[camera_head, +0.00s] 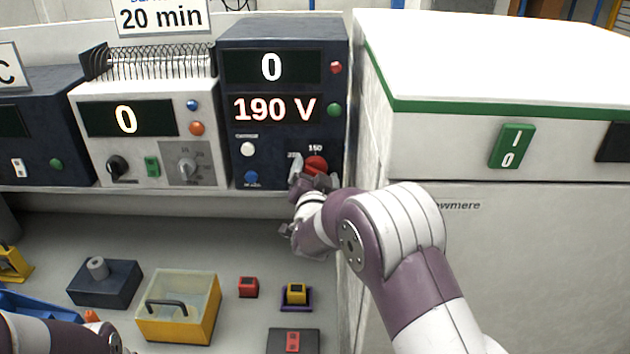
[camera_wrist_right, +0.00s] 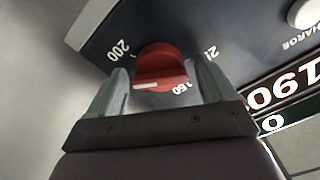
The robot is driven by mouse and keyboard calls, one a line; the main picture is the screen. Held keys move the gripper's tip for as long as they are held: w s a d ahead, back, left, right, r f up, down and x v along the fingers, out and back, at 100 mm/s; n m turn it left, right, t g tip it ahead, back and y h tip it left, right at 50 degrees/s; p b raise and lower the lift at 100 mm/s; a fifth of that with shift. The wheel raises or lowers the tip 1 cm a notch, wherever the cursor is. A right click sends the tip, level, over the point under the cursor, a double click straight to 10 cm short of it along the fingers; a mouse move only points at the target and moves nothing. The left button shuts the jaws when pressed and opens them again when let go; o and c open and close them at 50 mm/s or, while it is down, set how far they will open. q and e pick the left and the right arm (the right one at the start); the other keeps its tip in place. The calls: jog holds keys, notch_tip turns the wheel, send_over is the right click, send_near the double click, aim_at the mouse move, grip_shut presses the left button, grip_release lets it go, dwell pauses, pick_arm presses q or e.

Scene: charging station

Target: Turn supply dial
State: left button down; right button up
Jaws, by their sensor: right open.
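The supply dial is a red round knob (camera_head: 316,165) low on the dark blue supply unit (camera_head: 238,125), whose display reads 190 V with a 0 above it. In the right wrist view the red dial (camera_wrist_right: 161,66) sits between my right gripper's two fingers, with a white mark on its face and the numbers 200 and 150 around it. My right gripper (camera_head: 308,172) is open around the dial; whether a finger touches it I cannot tell. My left arm (camera_head: 55,335) shows at the bottom left, but its gripper is not in view.
A white cabinet (camera_head: 500,70) with a green switch stands close at the right of the supply unit. A white unit (camera_head: 150,130) with a 0 display stands at its left.

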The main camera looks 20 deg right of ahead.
jog(key=b+v, duration=0.3)
jog(key=v, duration=0.9)
jog(key=shift+s+b, duration=0.3)
jog(key=w+d+n+p, duration=0.1)
jog(key=w+n+p, duration=0.2)
jog(key=w+p, duration=0.1)
jog(key=w+d+n+p, duration=0.1)
jog(key=w+n+p, duration=0.2)
jog(key=p, duration=0.3)
jog(key=w+d+n+p, duration=0.1)
jog(key=w+n+p, duration=0.3)
jog(key=w+p, duration=0.1)
jog(key=shift+d+r, duration=0.1)
jog(key=shift+r, duration=0.1)
